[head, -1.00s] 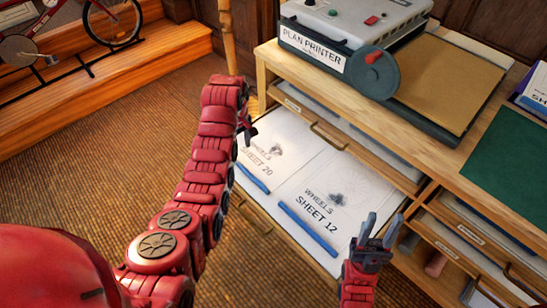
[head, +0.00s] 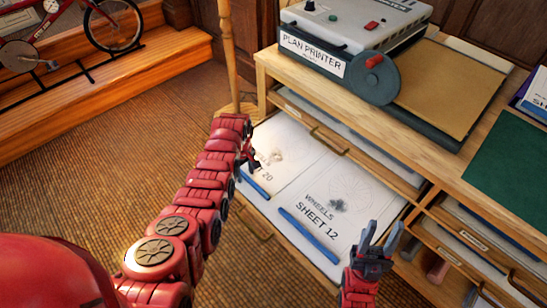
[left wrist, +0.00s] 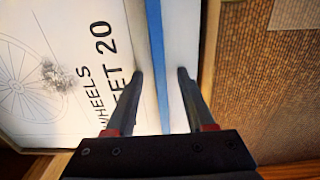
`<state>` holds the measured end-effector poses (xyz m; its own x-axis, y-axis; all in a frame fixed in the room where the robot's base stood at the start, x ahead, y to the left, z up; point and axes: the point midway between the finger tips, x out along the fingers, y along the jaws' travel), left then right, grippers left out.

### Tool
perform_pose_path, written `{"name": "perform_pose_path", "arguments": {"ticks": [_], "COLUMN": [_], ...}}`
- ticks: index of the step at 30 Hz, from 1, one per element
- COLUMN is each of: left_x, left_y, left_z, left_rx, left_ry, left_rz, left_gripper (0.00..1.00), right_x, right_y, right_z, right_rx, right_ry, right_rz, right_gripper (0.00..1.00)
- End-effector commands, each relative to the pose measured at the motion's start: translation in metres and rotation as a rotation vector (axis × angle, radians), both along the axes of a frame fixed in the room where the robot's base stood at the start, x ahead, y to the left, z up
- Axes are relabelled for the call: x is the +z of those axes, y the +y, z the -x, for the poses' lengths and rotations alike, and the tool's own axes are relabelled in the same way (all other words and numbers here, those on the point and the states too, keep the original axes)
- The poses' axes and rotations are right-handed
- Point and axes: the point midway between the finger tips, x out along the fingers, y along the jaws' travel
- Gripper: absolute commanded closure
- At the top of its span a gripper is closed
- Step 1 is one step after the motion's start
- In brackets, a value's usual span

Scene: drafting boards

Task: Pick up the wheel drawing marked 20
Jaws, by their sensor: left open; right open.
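The wheel drawing marked 20 (head: 285,143) is a white sheet lying in an open drawer, with a blue strip (head: 254,185) along its front edge. My left arm covers part of its label in the head view. My left gripper (head: 251,163) is over this sheet, open. In the left wrist view the sheet (left wrist: 70,90) reads "WHEELS" and "SHEET 20". The blue strip (left wrist: 156,45) runs between the open fingers (left wrist: 160,74); I cannot tell whether they touch the sheet.
A similar drawing, SHEET 12 (head: 345,182), with its own blue strip (head: 308,236), lies beside it in the drawer. A plan printer (head: 345,45) stands on the wooden cabinet top above. More open drawers (head: 470,250) are at right. The carpet (head: 110,165) at left is clear.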

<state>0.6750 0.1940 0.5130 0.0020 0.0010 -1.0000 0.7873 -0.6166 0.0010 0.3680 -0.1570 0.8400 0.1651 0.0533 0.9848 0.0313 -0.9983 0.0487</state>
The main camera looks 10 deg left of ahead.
Motion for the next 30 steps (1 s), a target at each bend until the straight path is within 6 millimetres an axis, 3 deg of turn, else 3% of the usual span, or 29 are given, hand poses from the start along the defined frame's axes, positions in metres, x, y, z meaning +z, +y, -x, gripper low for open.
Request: {"name": "perform_pose_path", "arguments": {"ticks": [2,11,30], "left_x": [0.0002,0.0002,0.0063], "left_y": [0.0001,0.0002,0.0002], "left_z": [0.0001,0.0004,0.0004], "left_rx": [0.000,0.000,0.001], "left_ry": [0.000,0.001,0.003], "left_rz": [0.000,0.000,0.000], "left_gripper": [0.48,1.00,1.00], "right_x": [0.0002,0.0001,0.0016], "right_y": [0.0000,0.0000,0.0000], "right_z": [0.0000,0.0000,0.0000], "right_rx": [0.000,0.000,0.000], "right_ry": [0.000,0.000,0.000], "right_rz": [0.000,0.000,0.000], "right_gripper": [0.55,0.55,0.55]}}
